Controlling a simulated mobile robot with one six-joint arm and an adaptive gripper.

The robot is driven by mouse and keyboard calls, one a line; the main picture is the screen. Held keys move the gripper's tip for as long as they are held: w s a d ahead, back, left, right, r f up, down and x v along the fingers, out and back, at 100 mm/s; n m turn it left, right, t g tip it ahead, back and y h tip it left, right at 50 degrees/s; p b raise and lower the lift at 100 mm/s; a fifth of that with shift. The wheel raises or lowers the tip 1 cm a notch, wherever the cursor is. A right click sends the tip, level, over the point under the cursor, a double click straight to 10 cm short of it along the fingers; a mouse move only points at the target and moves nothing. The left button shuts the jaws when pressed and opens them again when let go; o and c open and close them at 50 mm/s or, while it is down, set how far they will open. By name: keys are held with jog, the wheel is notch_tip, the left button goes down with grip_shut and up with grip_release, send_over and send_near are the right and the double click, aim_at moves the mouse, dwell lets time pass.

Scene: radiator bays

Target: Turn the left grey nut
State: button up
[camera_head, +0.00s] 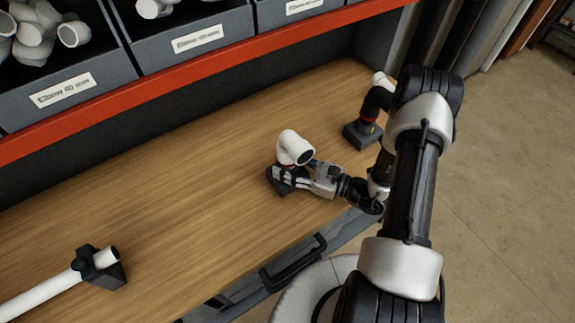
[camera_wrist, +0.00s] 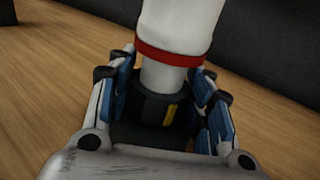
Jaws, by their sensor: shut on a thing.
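The left grey nut (camera_wrist: 152,108) is a dark ring with a yellow stripe, around the foot of a white elbow pipe (camera_head: 294,147). The pipe has a red band (camera_wrist: 172,57) above the nut and stands upright on a dark base block (camera_head: 277,184). My gripper (camera_wrist: 166,95) is shut on the nut, its blue-padded fingers on both sides. In the head view my gripper (camera_head: 293,178) reaches in from the right and hides most of the nut.
A second fitting (camera_head: 363,134) with a dark body, red band and white end stands at the right, behind my arm. A white pipe (camera_head: 50,297) lies in a black clamp (camera_head: 108,272) at the lower left. Grey bins (camera_head: 190,42) stand above a red shelf edge (camera_head: 190,82). The bench middle is clear.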

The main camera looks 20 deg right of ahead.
jog(key=n+g+y+b, duration=0.1)
jog(key=n+g, duration=0.1)
jog(key=n+g+y+b, duration=0.1)
jog(key=n+g+y, duration=0.1)
jog(key=g, duration=0.1)
jog(key=shift+f+g, duration=0.15)
jog(key=shift+g, duration=0.15)
jog(key=shift+n+g+y+b, duration=0.5)
jog(key=shift+n+g+b, duration=0.8)
jog(key=shift+g, duration=0.8)
jog(key=shift+n+g, duration=0.3)
jog(key=o, duration=1.1)
jog(key=d, duration=1.2)
jog(key=shift+s, duration=0.4)
